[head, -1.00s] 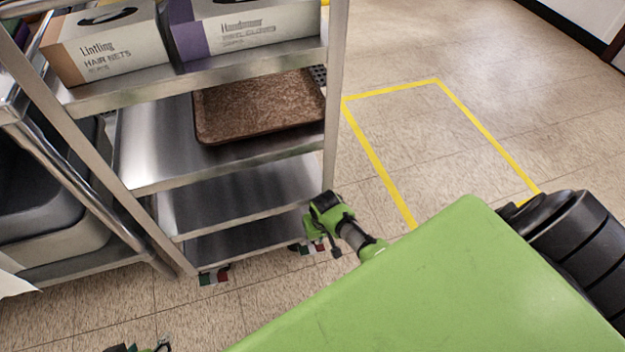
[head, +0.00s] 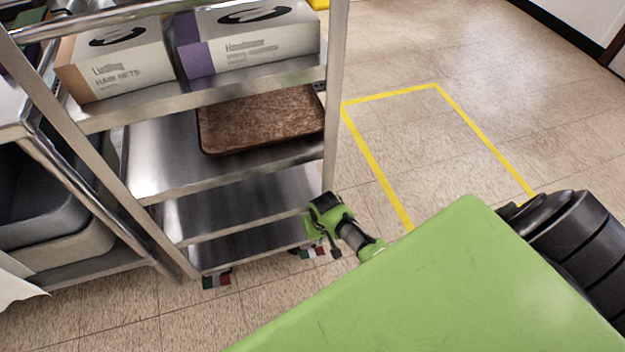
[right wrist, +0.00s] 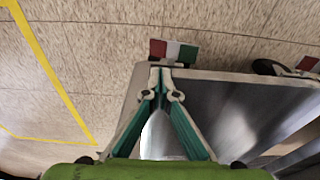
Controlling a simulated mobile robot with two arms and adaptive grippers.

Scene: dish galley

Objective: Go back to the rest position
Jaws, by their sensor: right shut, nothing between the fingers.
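My right gripper (head: 322,236) shows small near the middle of the head view, just in front of the right post of a metal shelf rack. In the right wrist view its two fingers (right wrist: 164,80) come together at the tips, shut and empty. A red, white and green piece (right wrist: 174,51) at the rack's foot shows beyond the tips, with the floor around it. I cannot tell whether the gripper touches the rack. My left gripper is not in view.
The metal rack (head: 238,178) stands close on the left. Grey tubs (head: 40,205) are at the far left. Floor inside a yellow outline (head: 372,157) is clear.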

